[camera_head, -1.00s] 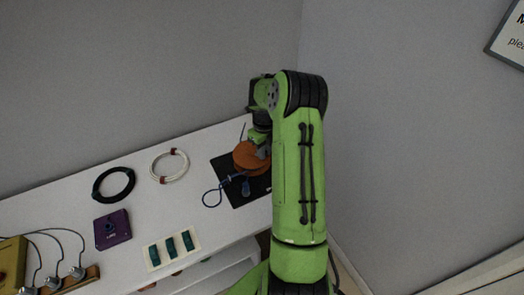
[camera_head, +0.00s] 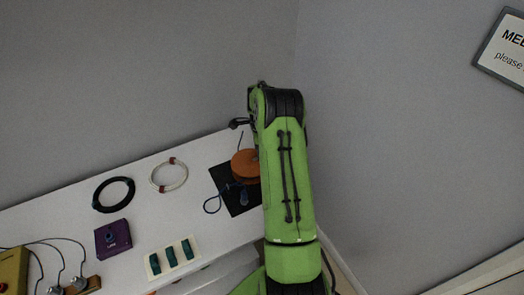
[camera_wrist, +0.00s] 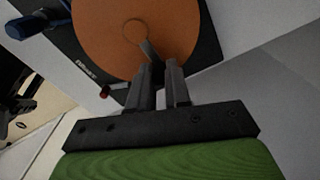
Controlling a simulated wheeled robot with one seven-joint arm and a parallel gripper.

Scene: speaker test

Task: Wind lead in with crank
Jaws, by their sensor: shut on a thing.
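The orange reel (camera_head: 244,165) stands on a black base plate (camera_head: 222,179) at the right end of the white table. In the wrist view the orange reel (camera_wrist: 95,30) fills the upper middle. A grey crank (camera_wrist: 147,48) with a round hub lies across it. My gripper (camera_wrist: 162,72) is shut on the crank's outer end, between its two dark fingers. In the head view my green arm hides the gripper and part of the reel.
A black coiled cable (camera_head: 114,194), a white coiled cable (camera_head: 169,174), a purple box (camera_head: 113,238) and a cream panel with green switches (camera_head: 172,259) lie left of the plate. A yellow box (camera_head: 12,270) with cables stands far left. Grey walls rise behind and right.

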